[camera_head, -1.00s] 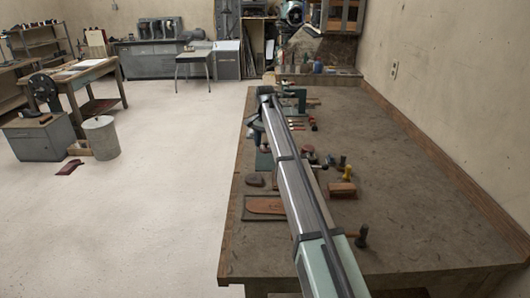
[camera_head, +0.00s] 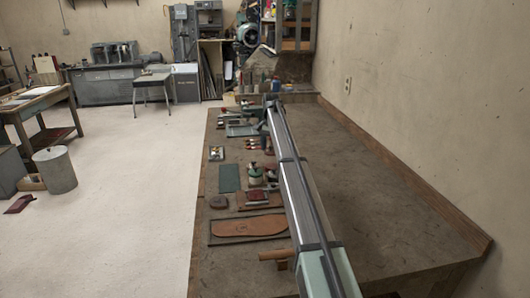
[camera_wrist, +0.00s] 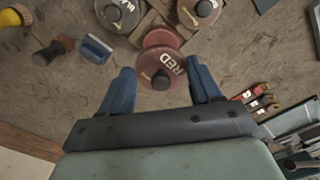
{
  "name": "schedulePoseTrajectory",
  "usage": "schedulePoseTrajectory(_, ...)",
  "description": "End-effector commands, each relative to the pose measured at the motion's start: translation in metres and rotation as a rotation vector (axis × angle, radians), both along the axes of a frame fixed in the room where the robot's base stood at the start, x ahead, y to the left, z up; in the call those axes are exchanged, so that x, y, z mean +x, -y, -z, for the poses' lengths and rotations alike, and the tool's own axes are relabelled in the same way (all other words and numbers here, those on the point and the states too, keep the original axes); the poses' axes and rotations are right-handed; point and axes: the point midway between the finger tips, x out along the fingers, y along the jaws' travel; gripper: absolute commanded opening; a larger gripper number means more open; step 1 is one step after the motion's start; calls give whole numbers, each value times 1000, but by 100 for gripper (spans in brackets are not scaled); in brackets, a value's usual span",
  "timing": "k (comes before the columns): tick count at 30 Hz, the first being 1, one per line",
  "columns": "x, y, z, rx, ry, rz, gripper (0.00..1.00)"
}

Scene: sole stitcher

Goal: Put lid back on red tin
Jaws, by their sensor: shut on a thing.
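A dark red round lid marked RED (camera_wrist: 158,70), with a black knob, sits between the two blue fingertips of my gripper (camera_wrist: 161,68) in the wrist view. My gripper is shut on this lid. Just past it is another dark red round shape (camera_wrist: 161,37), partly covered by the lid; it looks like the red tin. I cannot tell the height of the lid above it. In the head view, my arm hides part of the cluster of tins, and the lid cannot be made out there.
A blue-backed brush (camera_wrist: 96,48) and dark-handled tool (camera_wrist: 52,52) lie left. Red-handled tools (camera_wrist: 258,98) lie right. The bench's right side (camera_head: 370,200) is clear.

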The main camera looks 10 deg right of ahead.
Motion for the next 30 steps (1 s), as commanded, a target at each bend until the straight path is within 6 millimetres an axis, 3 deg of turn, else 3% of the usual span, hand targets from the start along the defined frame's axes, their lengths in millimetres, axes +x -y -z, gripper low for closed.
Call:
schedulePoseTrajectory(14,-1,0,9,0,4,-74,35)
schedulePoseTrajectory(30,-2,0,49,-1,3,-74,35)
